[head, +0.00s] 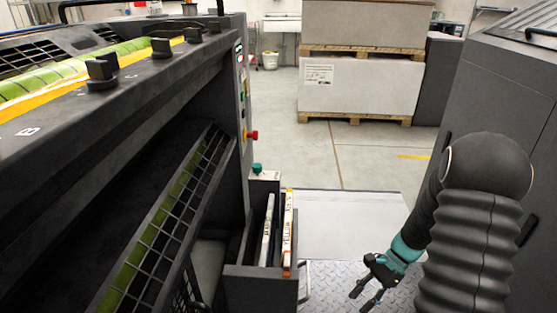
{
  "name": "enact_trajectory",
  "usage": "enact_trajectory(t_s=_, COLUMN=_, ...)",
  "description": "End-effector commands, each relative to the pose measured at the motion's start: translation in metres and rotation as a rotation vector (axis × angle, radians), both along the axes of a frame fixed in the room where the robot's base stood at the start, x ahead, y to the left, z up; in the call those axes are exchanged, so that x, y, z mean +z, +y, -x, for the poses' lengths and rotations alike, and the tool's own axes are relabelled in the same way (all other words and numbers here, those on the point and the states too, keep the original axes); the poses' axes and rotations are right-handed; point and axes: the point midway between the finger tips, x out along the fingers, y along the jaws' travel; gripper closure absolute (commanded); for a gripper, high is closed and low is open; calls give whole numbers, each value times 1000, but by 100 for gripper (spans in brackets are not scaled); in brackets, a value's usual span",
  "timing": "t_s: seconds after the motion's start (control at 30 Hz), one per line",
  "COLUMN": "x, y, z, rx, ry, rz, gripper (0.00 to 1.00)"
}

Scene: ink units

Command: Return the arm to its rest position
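My gripper (366,290) is at the lower right of the head view, at the end of my black arm with its teal wrist. Its dark fingers are spread apart with nothing visible between them. It hangs over the metal tread plate (330,277), to the right of a dark holder, and appears apart from it. The arm's ribbed sleeve and rounded joint fill the right side of the view.
A large dark machine (190,75) with a mesh guard (165,215) stands at left. A dark holder (260,285) has upright labelled items (288,230) in it. A dark cabinet (490,90) stands at right. Pallet stacks (360,85) are at the back. The middle floor (350,150) is clear.

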Motion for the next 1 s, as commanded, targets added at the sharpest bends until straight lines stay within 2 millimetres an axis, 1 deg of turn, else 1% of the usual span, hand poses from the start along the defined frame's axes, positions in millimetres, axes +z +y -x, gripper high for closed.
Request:
enact_trajectory(t_s=0.03, x=16, y=1, z=4, rx=68, ry=-58, rz=24, gripper=61)
enact_trajectory(t_s=0.1, x=33, y=1, z=10, rx=166, ry=-128, rz=53, gripper=61)
enact_trajectory(t_s=0.5, x=124, y=7, z=45, rx=644, ry=-464, rz=232, gripper=61)
enact_trajectory(t_s=0.8, x=185, y=18, z=75, rx=902, ry=-657, rz=382, gripper=61)
enact_trajectory(t_s=1.0, x=222, y=28, z=97, rx=998, ry=-773, rz=486, gripper=61)
